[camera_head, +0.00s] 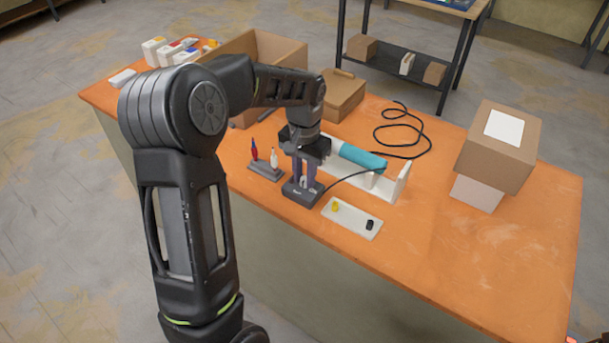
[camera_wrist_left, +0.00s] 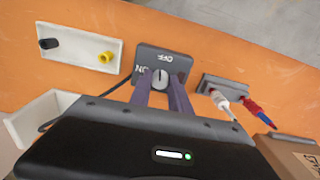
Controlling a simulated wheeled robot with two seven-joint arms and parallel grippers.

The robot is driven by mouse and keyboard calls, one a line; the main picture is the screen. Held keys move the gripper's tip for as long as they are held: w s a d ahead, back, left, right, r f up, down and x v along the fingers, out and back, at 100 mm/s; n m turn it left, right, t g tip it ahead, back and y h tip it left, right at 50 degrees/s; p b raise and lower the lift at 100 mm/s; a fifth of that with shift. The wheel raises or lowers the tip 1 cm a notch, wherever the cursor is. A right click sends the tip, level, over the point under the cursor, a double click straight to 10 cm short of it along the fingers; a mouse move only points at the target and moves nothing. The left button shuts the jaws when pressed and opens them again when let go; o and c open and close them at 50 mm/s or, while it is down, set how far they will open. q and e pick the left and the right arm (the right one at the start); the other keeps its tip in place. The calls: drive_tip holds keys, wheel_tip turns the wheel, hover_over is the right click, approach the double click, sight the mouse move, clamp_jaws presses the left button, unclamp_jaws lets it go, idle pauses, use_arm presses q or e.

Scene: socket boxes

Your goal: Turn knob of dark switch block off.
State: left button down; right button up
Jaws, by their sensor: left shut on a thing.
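The dark switch block (camera_head: 297,195) stands near the front edge of the orange table and also shows in the left wrist view (camera_wrist_left: 179,54). Its round grey knob (camera_wrist_left: 160,78) carries a pale mark that looks roughly upright in the wrist view, towards the OFF lettering. ON is lettered at the knob's left there. My left gripper (camera_head: 305,182) comes down over the block from above. Its two fingers (camera_wrist_left: 160,88) sit on either side of the knob and are shut on it. My right gripper is in neither view.
A white plate (camera_head: 352,218) with yellow and black parts lies beside the block. A rack (camera_head: 264,172) with red and white screwdriver-like tools stands at its other side. Behind are a white holder (camera_head: 390,190) with a teal cylinder (camera_head: 361,157), a cable and boxes.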

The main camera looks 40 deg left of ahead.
sight(305, 178)
use_arm(q)
drive_tip(key=shift+m, duration=1.4)
drive_tip(key=shift+w, duration=0.1)
drive_tip(key=c, duration=1.2)
unclamp_jaws()
drive_tip(key=shift+r, duration=0.1)
wheel_tip(305, 178, up, 8)
drive_tip(key=shift+f+b, duration=0.15)
drive_tip(key=shift+b, duration=0.4)
